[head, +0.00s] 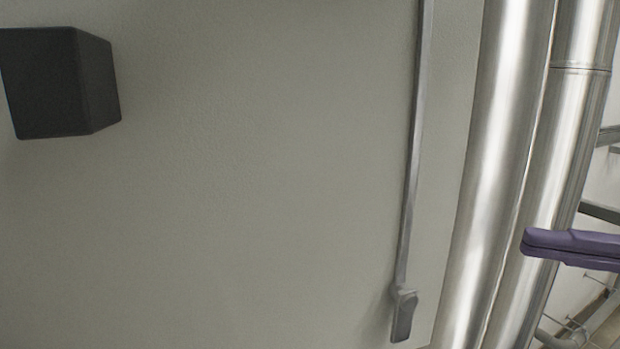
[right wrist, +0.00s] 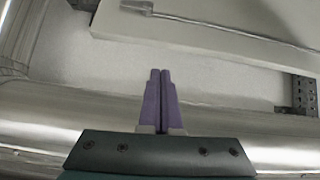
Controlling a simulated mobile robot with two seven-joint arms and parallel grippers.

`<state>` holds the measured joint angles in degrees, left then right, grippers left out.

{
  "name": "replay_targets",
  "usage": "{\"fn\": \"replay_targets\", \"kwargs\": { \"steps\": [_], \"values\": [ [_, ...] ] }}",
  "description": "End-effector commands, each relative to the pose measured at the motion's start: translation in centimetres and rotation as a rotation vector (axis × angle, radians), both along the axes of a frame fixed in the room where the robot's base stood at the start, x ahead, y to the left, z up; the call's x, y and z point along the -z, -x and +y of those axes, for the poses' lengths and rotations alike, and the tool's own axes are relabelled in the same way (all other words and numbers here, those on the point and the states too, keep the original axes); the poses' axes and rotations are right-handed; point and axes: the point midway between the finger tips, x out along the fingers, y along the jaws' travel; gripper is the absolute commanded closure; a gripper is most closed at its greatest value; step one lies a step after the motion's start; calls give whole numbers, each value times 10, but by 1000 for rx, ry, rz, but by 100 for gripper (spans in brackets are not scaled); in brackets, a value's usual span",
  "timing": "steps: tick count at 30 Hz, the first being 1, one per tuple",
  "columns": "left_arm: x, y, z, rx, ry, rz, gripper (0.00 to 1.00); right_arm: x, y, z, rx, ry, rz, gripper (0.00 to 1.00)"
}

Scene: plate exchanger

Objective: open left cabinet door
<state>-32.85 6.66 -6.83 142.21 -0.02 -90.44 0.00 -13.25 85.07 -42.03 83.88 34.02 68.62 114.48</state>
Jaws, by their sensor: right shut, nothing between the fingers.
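A flat grey-green panel (head: 260,180), which looks like a cabinet door, fills most of the head view. A long metal rod (head: 415,150) runs down its right part and ends in a small latch-like handle (head: 403,314). The panel (right wrist: 215,45) and a handle end (right wrist: 137,7) also show at the top of the right wrist view. My right gripper (head: 526,243) is at the right of the head view, right of the handle and apart from it. Its purple fingers (right wrist: 160,72) are shut and empty. My left gripper is out of view.
Two shiny vertical pipes (head: 497,150) stand right of the panel, and a pipe (right wrist: 285,140) crosses the right wrist view. A dark box (head: 60,85) is at the upper left. A perforated metal bracket (right wrist: 304,95) is at the right of the wrist view.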

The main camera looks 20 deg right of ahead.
Motion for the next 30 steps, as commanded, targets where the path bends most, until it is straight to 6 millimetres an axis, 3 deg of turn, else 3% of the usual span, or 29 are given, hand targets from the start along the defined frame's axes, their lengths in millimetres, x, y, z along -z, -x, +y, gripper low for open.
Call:
{"fn": "replay_targets", "kwargs": {
  "steps": [5,22,30],
  "values": [
    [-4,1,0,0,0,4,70,-9,-5,-1,7,-58,42,100],
    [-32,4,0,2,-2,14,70,-12,-72,68,6,-56,37,100],
    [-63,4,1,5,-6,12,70,-11,-40,70,5,-53,44,100]
  ]
}}
